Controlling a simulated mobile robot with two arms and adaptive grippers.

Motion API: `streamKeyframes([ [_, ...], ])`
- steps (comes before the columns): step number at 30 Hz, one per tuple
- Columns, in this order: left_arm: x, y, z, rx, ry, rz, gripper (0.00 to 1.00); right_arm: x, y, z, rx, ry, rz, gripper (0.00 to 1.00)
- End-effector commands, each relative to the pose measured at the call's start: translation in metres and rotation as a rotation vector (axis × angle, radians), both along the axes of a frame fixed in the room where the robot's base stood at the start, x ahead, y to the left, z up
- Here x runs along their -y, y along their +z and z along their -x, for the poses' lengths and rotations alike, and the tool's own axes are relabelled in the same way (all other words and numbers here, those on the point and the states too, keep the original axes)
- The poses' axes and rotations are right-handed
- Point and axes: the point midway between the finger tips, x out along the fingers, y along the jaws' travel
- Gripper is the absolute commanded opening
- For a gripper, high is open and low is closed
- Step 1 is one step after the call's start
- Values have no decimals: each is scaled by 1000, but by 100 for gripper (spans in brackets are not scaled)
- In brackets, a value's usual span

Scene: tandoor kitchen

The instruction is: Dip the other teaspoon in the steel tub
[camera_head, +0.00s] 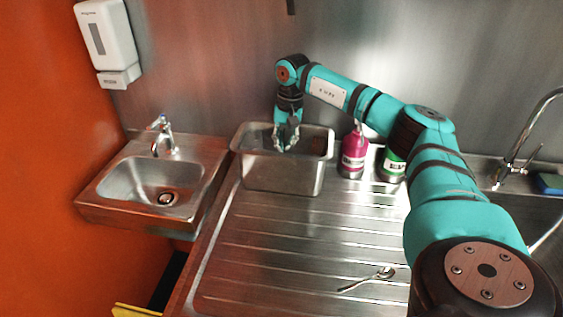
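The steel tub (283,176) stands at the back left of the ribbed steel drainboard. My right arm reaches in from the right, and its gripper (286,140) points down into the mouth of the tub. Its fingertips are at about rim level or just inside. They are small here, and I cannot tell whether they hold anything. One teaspoon (370,279) lies on the drainboard in front, well away from the gripper, its bowl to the right. No second teaspoon can be made out. The inside of the tub is mostly hidden. My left gripper is not in view.
A magenta bottle (353,158) and a green-and-steel bottle (390,166) stand right of the tub. A small hand basin (150,186) is at left, and a sink with a tall tap (516,150) at right. The middle of the drainboard (270,250) is clear.

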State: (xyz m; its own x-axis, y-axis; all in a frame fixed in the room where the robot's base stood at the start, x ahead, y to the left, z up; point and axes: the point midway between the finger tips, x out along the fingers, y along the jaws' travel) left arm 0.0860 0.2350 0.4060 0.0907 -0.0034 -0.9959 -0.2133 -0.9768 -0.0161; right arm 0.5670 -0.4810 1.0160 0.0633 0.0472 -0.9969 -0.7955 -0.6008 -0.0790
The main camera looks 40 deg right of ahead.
Motion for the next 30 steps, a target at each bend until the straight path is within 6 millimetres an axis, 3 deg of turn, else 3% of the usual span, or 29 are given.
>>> streamKeyframes([
  [13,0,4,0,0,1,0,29,0,4,0,0,0,0,0],
  [30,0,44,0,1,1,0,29,0,50,0,1,0,1,0],
])
